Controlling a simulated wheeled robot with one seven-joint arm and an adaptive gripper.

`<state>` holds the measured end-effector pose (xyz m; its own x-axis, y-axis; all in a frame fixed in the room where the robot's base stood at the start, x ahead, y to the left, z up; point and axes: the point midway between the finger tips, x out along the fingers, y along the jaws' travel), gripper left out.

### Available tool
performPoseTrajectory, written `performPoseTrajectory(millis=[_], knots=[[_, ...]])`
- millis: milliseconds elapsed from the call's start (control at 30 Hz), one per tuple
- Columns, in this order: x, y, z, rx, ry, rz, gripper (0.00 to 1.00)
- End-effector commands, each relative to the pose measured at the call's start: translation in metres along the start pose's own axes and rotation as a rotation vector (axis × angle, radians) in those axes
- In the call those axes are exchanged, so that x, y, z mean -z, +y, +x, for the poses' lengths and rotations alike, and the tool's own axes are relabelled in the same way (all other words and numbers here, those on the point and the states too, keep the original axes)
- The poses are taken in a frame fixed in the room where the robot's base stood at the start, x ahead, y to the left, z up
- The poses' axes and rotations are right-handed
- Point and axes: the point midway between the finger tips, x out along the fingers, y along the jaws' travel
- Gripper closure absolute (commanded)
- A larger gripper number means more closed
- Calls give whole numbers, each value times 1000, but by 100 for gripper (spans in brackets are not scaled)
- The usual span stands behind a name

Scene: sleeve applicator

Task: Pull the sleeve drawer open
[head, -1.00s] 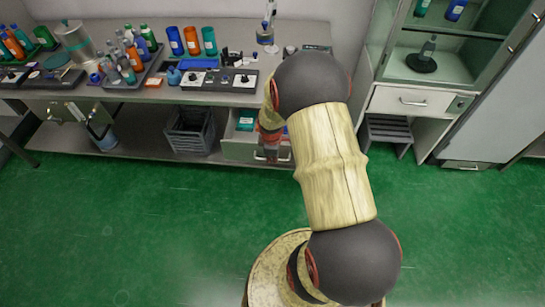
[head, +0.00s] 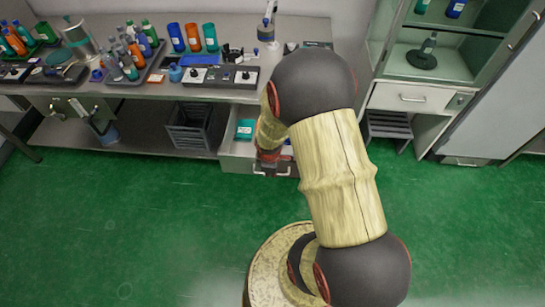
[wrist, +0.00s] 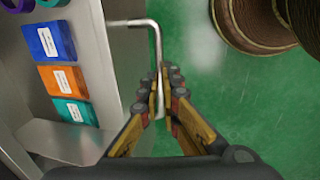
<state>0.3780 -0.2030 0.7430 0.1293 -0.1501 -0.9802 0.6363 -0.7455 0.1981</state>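The sleeve drawer (head: 235,163) is a grey drawer under the bench and stands partly open. Its front panel (wrist: 113,70) and interior fill the left of the wrist view. Inside lie a blue pack (wrist: 48,41), an orange pack (wrist: 61,79) and a teal pack (wrist: 75,111), each with a white label. The metal bar handle (wrist: 153,33) sticks out from the front. My gripper (wrist: 168,85) is closed around the handle's bar, fingers on both sides of it. In the head view my gripper (head: 271,158) is at the drawer front, partly hidden by my arm.
The bench (head: 215,93) above carries bottles, trays and a control box (head: 218,77). A dark crate (head: 190,128) stands on the lower shelf left of the drawer. The green floor before the drawer is clear.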

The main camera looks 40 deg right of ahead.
Motion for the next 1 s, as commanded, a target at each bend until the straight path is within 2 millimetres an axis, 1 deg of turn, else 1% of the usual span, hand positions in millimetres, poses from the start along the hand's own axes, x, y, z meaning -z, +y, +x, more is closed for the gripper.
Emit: performPoseTrajectory(millis=[33, 500, 833, 933, 1000], knots=[[0, -5, 1, 3, -1, 0, 99], [-1, -6, 4, 7, -3, 0, 73], [0, -3, 0, 3, -1, 0, 73], [0, -2, -10, 1, -1, 0, 73], [0, -3, -20, 2, -1, 1, 73]])
